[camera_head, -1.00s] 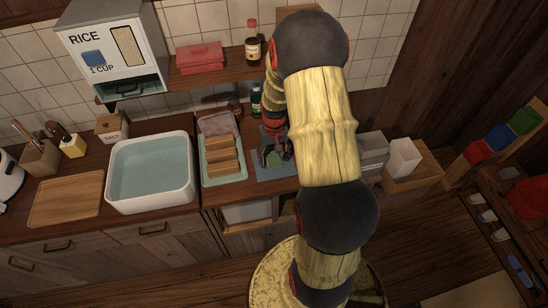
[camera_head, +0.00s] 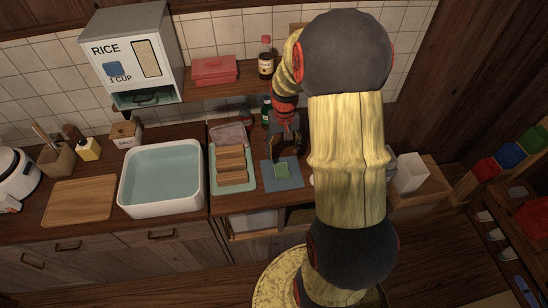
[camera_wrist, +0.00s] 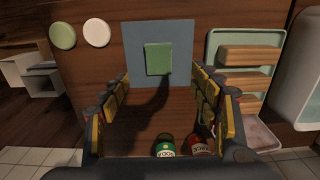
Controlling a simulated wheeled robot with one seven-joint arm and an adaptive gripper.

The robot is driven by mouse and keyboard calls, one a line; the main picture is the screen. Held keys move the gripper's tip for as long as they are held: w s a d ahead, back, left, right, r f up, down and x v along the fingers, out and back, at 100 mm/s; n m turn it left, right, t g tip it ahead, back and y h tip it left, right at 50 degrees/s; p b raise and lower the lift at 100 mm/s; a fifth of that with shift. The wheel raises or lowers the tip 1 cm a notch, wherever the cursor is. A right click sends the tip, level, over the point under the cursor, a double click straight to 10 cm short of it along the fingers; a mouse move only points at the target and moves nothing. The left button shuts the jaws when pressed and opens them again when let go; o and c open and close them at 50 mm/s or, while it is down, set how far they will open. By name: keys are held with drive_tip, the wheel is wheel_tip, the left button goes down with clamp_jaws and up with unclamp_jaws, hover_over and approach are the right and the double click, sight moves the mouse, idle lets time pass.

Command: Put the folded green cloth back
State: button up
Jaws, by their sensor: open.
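The folded green cloth (camera_head: 282,169) is a small green square lying flat on a blue-grey mat (camera_head: 296,185) on the counter. In the wrist view the cloth (camera_wrist: 158,59) sits near the mat's middle, with bare mat (camera_wrist: 133,40) around it. My gripper (camera_head: 282,157) is above the counter at the cloth's back edge. In the wrist view the fingers of my gripper (camera_wrist: 161,84) are spread wide with nothing between them, apart from the cloth. A shadow falls across the mat beside the cloth.
A green tray (camera_head: 220,187) with wooden slats stands left of the mat, then a white basin (camera_head: 124,190). Two round pieces, green (camera_wrist: 63,36) and white (camera_wrist: 97,32), lie beside the mat. Red, blue and green items (camera_head: 508,155) fill a rack at right.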

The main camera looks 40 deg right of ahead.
drive_tip(key=a+r+n+t, duration=0.1)
drive_tip(key=a+r+n, duration=0.1)
drive_tip(key=a+r, duration=0.7)
drive_tip(key=s+a+r+n+t, duration=0.4)
drive_tip(key=s+a+r, duration=0.9)
drive_tip(key=a+r, duration=0.2)
drive_tip(key=shift+s+a+t, duration=0.3)
drive_tip(key=shift+s+a, duration=0.05)
drive_tip(key=shift+a, duration=0.75)
drive_tip(key=shift+f, duration=0.1)
drive_tip(key=shift+f+b, duration=0.95)
drive_tip(key=shift+b, duration=0.05)
